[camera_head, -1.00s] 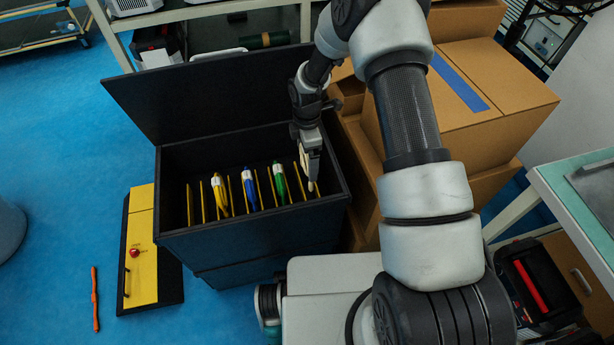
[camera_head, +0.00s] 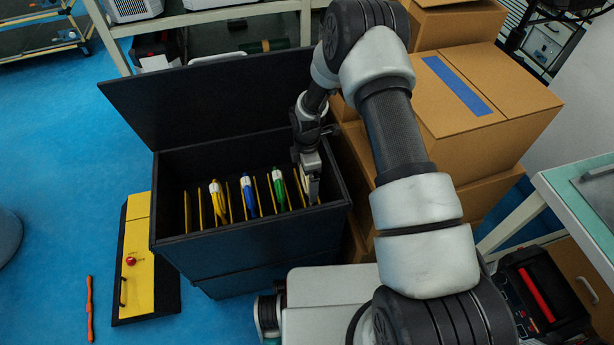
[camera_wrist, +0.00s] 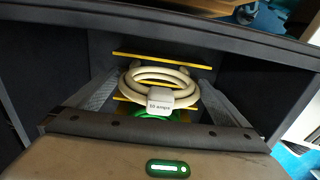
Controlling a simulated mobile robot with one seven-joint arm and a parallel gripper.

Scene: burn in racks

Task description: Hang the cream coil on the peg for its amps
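In the head view my gripper (camera_head: 312,185) reaches down into the right end of the bin and mostly hides the cream coil.
The black bin (camera_head: 235,235) has its lid open behind it. Yellow (camera_head: 218,200), blue (camera_head: 248,196) and green (camera_head: 279,188) coils stand between its dividers. Cardboard boxes (camera_head: 480,95) crowd the right side. A yellow-black panel (camera_head: 134,262) lies on the floor at left.

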